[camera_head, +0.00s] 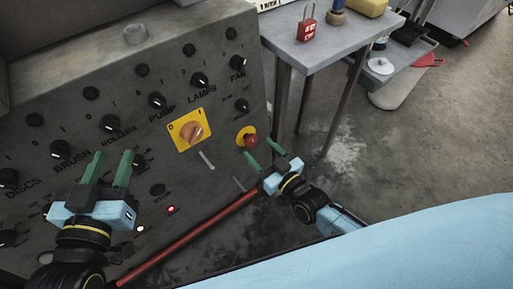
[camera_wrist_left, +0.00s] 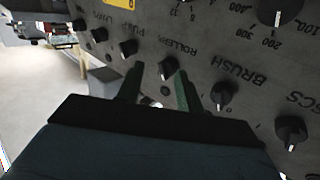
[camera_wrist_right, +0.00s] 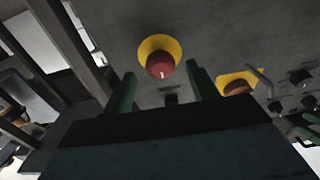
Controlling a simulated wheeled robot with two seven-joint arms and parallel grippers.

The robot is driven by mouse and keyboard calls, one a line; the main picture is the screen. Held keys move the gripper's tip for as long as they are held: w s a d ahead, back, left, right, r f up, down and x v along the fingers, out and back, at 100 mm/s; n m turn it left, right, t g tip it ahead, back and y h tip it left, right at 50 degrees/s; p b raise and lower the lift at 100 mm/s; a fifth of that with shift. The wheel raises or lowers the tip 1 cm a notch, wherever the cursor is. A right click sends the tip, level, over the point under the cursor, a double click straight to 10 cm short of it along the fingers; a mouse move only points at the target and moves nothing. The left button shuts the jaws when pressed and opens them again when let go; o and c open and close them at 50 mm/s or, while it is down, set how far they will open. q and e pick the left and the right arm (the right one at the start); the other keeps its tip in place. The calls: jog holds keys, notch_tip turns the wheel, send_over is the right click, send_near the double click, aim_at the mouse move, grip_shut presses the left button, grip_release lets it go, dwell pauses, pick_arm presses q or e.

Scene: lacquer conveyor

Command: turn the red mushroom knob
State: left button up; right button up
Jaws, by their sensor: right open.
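The red mushroom knob (camera_head: 251,140) sits on a round yellow backing at the right end of the grey control panel. In the right wrist view the red knob (camera_wrist_right: 160,65) shows ahead, between the lines of the two fingers. My right gripper (camera_head: 263,159) is open and empty, just below the knob; I cannot tell whether a finger touches it. My left gripper (camera_head: 111,165) is in front of the panel's left part, its green fingers apart and nothing visible between them. In the left wrist view its fingers (camera_wrist_left: 158,88) point at the panel.
A yellow plate with an orange rotary switch (camera_head: 192,131) is left of the red knob. Several black knobs line the panel (camera_head: 215,40). A red bar (camera_head: 190,238) runs along the panel's lower front. A grey table (camera_head: 340,35) with a red padlock (camera_head: 308,30) stands at right.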

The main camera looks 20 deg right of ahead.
aim_at(251, 140)
pick_arm(q)
jog(key=shift+d+r+t+h+b, duration=0.25)
jog(key=shift+r+t, duration=0.35)
jog(key=shift+r, duration=0.35)
jog(key=shift+d+r+t+h+b, duration=0.1)
jog(key=shift+r+t+h, duration=0.15)
jog(key=shift+r+t, duration=0.5)
pick_arm(e)
jog(key=shift+x, duration=1.25)
pick_arm(q)
jog(key=shift+r, duration=0.15)
pick_arm(e)
jog(key=c, duration=1)
